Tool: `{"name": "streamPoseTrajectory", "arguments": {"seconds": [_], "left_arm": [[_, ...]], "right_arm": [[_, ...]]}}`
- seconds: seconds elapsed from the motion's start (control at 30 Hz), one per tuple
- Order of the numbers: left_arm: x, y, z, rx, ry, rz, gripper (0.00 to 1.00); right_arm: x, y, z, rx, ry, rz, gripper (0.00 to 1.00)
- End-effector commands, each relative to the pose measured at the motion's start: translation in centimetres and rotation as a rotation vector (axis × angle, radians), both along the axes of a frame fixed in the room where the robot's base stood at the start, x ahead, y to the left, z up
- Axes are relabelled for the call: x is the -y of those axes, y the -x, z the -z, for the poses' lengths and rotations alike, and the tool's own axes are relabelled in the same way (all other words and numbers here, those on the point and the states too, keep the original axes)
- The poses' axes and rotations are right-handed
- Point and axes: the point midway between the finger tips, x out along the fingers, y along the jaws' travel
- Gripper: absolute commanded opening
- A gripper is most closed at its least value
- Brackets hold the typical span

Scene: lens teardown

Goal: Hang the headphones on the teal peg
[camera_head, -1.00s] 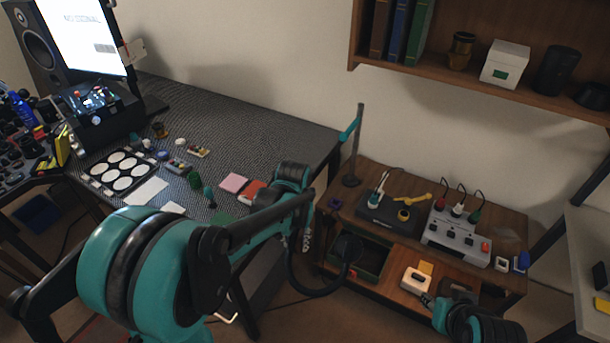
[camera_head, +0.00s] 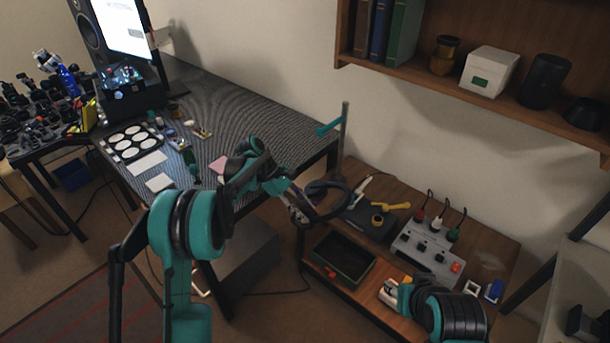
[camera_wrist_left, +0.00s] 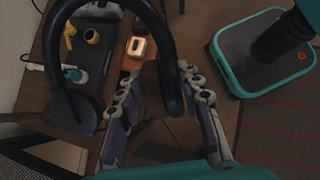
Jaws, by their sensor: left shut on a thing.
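The black headphones (camera_head: 335,213) are in my left gripper (camera_head: 303,207), in the air in front of the bench's left end. In the left wrist view, the curved headband (camera_wrist_left: 152,14) arches above, one ear cup (camera_wrist_left: 75,111) hangs at the left, and the other side is between the fingers of my left gripper (camera_wrist_left: 160,85). The teal peg (camera_head: 328,127) sticks out leftward near the top of a dark upright post (camera_head: 344,145), above and slightly right of the gripper, apart from the headphones.
The wooden bench (camera_head: 490,236) holds a dark station (camera_head: 370,222), a yellow tool (camera_head: 396,206) and a grey power box (camera_head: 425,250). The dark worktable (camera_head: 240,115) is left of the post. A wall shelf (camera_head: 480,95) overhangs at the right.

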Motion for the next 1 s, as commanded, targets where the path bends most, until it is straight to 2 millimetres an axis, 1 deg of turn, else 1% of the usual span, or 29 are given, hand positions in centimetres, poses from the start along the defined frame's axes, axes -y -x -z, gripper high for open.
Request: {"name": "streamPoseTrajectory", "arguments": {"seconds": [0.03,0.1,0.2,0.3,0.4,0.53,0.7,1.0], "left_arm": [[0.2,-1.2,-0.1,-0.01,0.074,-0.149,0.0],[1.0,-3.1,-0.7,-0.01,0.195,-0.38,0.0],[1.5,-5.4,-1.5,0.021,0.336,-0.627,0.0],[1.4,-7.4,-2.3,0.069,0.453,-0.818,0.0],[1.1,-9.3,-2.9,0.13,0.55,-0.963,0.0],[0.1,-11.3,-3.5,0.2,0.64,-1.087,0.0],[-0.7,-12.5,-3.9,0.246,0.691,-1.148,0.0],[0.1,-13.7,-3.8,0.249,0.692,-1.15,0.0]], "right_arm": [[0.0,0.0,0.3,0.0,0.0,0.0,0.4],[0.0,0.0,0.5,0.0,0.0,0.0,0.4],[0.0,0.0,0.8,0.0,0.0,0.0,0.4],[0.0,0.0,1.1,0.0,0.0,0.0,0.4],[0.0,0.0,1.3,0.0,0.0,0.0,0.4],[0.0,0.0,1.5,0.0,0.0,0.0,0.4],[0.0,0.0,1.6,0.0,0.0,0.0,0.4],[0.0,0.0,1.4,0.0,0.0,0.0,0.4]]}}
